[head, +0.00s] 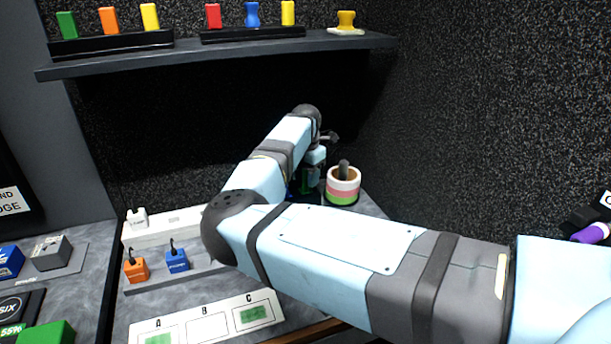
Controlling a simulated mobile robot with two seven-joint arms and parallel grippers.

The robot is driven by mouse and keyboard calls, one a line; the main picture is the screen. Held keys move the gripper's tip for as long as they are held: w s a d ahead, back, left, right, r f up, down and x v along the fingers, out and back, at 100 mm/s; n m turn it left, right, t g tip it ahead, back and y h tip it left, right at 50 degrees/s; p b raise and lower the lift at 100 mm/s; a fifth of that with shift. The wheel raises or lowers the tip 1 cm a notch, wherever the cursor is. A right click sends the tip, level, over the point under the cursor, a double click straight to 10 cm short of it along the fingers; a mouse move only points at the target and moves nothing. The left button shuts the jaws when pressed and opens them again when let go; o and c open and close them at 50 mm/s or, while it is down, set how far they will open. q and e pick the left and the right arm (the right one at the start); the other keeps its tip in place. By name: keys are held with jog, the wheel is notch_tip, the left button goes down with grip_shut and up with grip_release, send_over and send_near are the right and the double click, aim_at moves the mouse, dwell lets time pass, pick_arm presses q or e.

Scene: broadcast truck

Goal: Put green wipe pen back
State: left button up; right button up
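My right arm reaches in from the right and bends toward the back of the desk. My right gripper (313,172) is small and dark at its far end, partly hidden by my own arm. A dark green thing (305,184) shows right at the gripper; it may be the green wipe pen, but I cannot tell its shape or whether the fingers hold it. Just right of the gripper stands a round cup (342,187) with white, pink and green bands and a dark, round-ended thing sticking up from it. My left gripper is out of view.
A shelf (220,56) with several coloured pieces in black racks runs above the arm. A white power strip (165,228), orange (136,270) and blue (177,260) plug-like blocks, and a panel marked A, B, C (208,318) lie left. A dark textured wall closes the right.

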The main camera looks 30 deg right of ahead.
notch_tip(320, 180, up, 12)
jog(key=shift+r+p, duration=0.25)
jog(key=shift+p, duration=0.6)
